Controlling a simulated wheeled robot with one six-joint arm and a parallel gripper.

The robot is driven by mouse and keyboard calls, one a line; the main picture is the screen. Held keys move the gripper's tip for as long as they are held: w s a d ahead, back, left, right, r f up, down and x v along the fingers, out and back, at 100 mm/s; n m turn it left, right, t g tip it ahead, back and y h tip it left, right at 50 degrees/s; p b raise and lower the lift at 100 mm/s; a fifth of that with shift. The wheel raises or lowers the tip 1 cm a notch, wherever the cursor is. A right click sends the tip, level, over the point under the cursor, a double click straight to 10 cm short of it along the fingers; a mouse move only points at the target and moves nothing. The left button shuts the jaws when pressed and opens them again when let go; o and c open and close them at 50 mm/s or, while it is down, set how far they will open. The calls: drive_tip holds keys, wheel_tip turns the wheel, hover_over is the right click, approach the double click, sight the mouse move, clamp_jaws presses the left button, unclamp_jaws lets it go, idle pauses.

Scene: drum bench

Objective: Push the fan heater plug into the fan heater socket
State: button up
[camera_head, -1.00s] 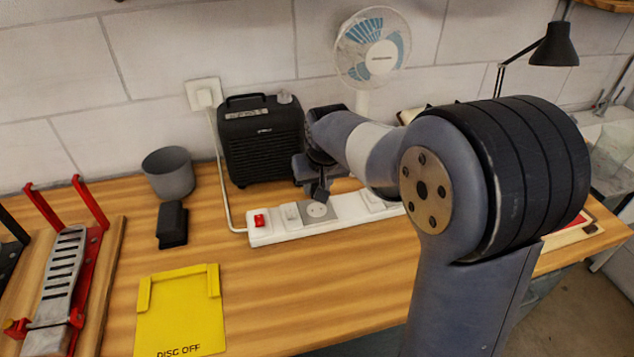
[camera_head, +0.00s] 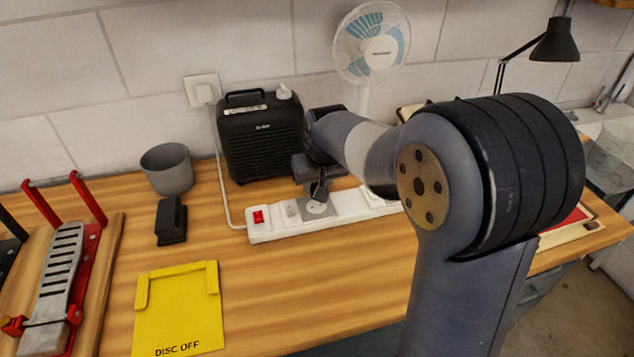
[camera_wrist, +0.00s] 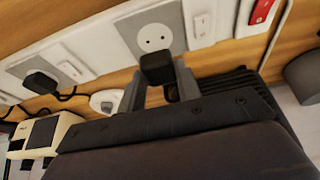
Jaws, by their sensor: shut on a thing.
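My gripper (camera_wrist: 160,78) is shut on a black plug (camera_wrist: 157,67), which sits between its two grey fingers in the wrist view. I take this to be the fan heater plug. The grey socket (camera_wrist: 153,38) with two round holes is just beyond the plug, its face uncovered around the holes. The plug is apart from the holes in that picture; the exact gap is hard to judge. In the head view my gripper (camera_head: 319,188) is over the back edge of the same grey socket (camera_head: 317,208) on the white power strip (camera_head: 275,234). The plug's pins are hidden.
The black fan heater (camera_head: 262,145) stands close behind the strip. A red switch (camera_head: 259,217) is at the strip's left end. Another black plug (camera_wrist: 40,82) is in a neighbouring socket. A grey cup (camera_head: 168,170) and black block (camera_head: 171,221) stand left.

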drive_tip(key=shift+f+b, duration=0.95)
drive_tip(key=shift+f, duration=0.5)
drive_tip(key=shift+f+b, duration=0.45)
drive_tip(key=shift+f, duration=0.25)
idle(1.2)
drive_tip(key=o, duration=1.1)
drive_tip(key=shift+c, duration=0.2)
drive_tip(key=v, duration=1)
drive_tip(key=shift+s+r, duration=0.15)
drive_tip(key=shift+r, duration=0.25)
